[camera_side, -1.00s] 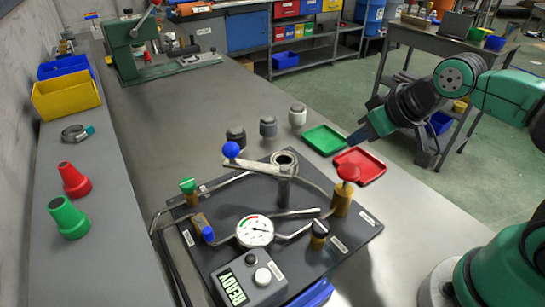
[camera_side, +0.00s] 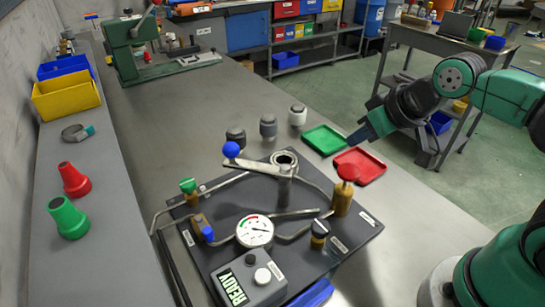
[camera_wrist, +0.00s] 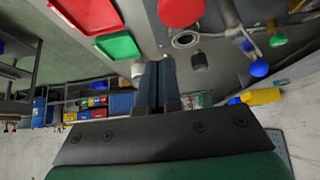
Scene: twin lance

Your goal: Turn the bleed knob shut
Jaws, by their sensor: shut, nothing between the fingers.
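The dark rig plate (camera_side: 228,262) lies on the grey bench. It carries several knobs, and their labels are too small to read, so I cannot tell for certain which is the bleed knob. My gripper (camera_side: 358,137) is shut and empty, above and behind the plate, touching no knob. Its fingers (camera_wrist: 160,82) also show in the wrist view.
A box reading READY (camera_side: 262,290) sits in front. Red and green cones (camera_side: 68,219) stand on the left ledge.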

